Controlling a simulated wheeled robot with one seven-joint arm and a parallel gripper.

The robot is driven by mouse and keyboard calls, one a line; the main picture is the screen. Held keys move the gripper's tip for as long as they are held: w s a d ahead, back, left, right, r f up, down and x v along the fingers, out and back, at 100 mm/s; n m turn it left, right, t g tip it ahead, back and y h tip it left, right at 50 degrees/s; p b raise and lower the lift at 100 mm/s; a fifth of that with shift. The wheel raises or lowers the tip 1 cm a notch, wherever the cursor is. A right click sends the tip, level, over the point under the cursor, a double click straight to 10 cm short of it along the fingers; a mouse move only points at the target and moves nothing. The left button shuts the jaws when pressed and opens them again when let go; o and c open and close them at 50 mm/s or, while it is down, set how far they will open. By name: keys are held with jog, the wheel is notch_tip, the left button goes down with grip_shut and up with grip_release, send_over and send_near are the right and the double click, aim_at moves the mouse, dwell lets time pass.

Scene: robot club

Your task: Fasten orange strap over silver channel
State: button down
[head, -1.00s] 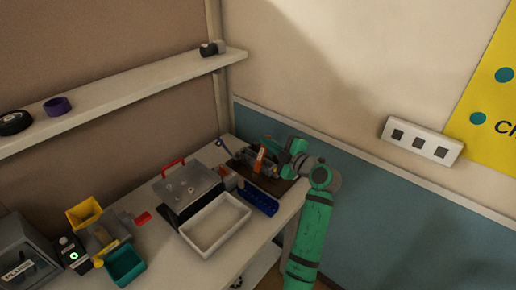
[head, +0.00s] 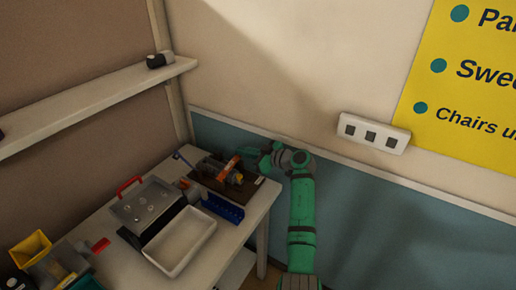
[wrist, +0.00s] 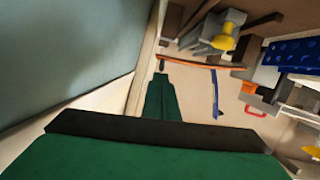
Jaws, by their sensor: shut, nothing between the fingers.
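The orange strap (head: 228,166) stands tilted up to the right at the dark brown board (head: 248,186) at the table's back right. In the wrist view the strap (wrist: 200,62) is a long thin bar reaching from the grey parts toward my fingertips. A grey piece with a yellow part, which looks like the silver channel (wrist: 208,40), lies beside it; whether the strap crosses it is unclear. My gripper (head: 253,155) is shut and empty at the strap's raised end. In the wrist view my green fingers (wrist: 161,76) end just short of the strap; contact is unclear.
A blue bin (head: 222,208) and white tray (head: 181,246) stand in front of the board. A grey case with a red handle (head: 129,186) is to the left. A blue tool (wrist: 214,97) lies near my fingers. The wall (head: 350,190) is close on the right.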

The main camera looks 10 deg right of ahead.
jog(key=shift+w+d+f+m+g, duration=0.2)
jog(key=shift+f+m, duration=0.2)
jog(key=shift+f, duration=0.2)
jog(key=shift+w+d+f+m+g, duration=0.1)
jog(key=shift+w+f+m, duration=0.05)
jog(key=shift+f+m, duration=0.35)
jog(key=shift+f, duration=0.15)
jog(key=s+d+r, duration=0.6)
jog(key=d, duration=0.1)
jog(key=shift+s+d+r, duration=0.15)
jog(key=shift+s+r, duration=0.05)
jog(key=shift+r, duration=0.15)
